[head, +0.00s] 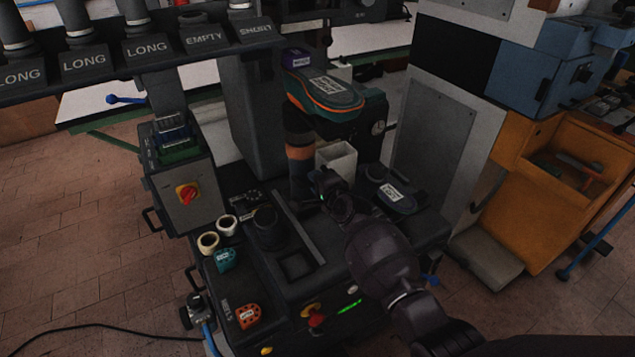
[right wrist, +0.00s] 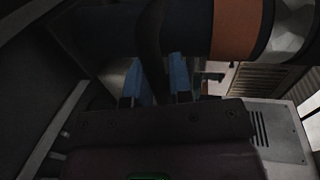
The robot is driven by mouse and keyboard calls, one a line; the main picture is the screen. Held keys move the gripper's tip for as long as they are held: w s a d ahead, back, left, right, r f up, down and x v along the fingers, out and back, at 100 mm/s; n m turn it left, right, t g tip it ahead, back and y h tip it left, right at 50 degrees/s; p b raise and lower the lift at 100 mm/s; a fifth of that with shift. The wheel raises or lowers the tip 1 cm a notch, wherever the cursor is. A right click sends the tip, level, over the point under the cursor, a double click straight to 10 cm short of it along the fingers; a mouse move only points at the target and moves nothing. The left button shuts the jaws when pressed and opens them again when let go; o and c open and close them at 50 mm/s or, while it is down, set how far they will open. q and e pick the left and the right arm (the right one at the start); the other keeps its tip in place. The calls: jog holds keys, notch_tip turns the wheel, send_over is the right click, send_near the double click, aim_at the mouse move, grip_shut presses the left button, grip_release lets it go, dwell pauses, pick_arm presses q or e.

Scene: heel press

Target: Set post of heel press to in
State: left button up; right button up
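The heel press (head: 330,255) stands in the middle of the head view. Its post appears to be the dark upright column with an orange band (head: 299,153), under a green and orange head part (head: 325,90). My right gripper (head: 325,183) is beside the column's lower part, on its right. In the right wrist view its blue fingers (right wrist: 158,80) stand either side of a dark curved bar (right wrist: 153,45), seemingly closed against it. The orange-banded column (right wrist: 237,28) runs across the top there. My left gripper is not in view.
A control box with a red knob (head: 187,193) stands left of the press. Cups (head: 208,241), a teal block (head: 225,259) and an orange block (head: 248,315) sit on its left ledge. A white bin (head: 337,160) is behind my gripper. An orange cabinet (head: 545,215) is right.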

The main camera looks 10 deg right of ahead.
jog(key=o, duration=0.3)
jog(key=shift+w+a, duration=0.1)
jog(key=shift+w, duration=0.1)
jog(key=shift+o, duration=0.2)
jog(key=shift+s, duration=0.1)
jog(key=shift+s+d+r, duration=0.15)
jog(key=shift+s+d, duration=0.05)
jog(key=shift+s, duration=0.2)
jog(key=p+v, duration=0.2)
jog(key=v, duration=0.8)
jog(key=shift+p, duration=0.4)
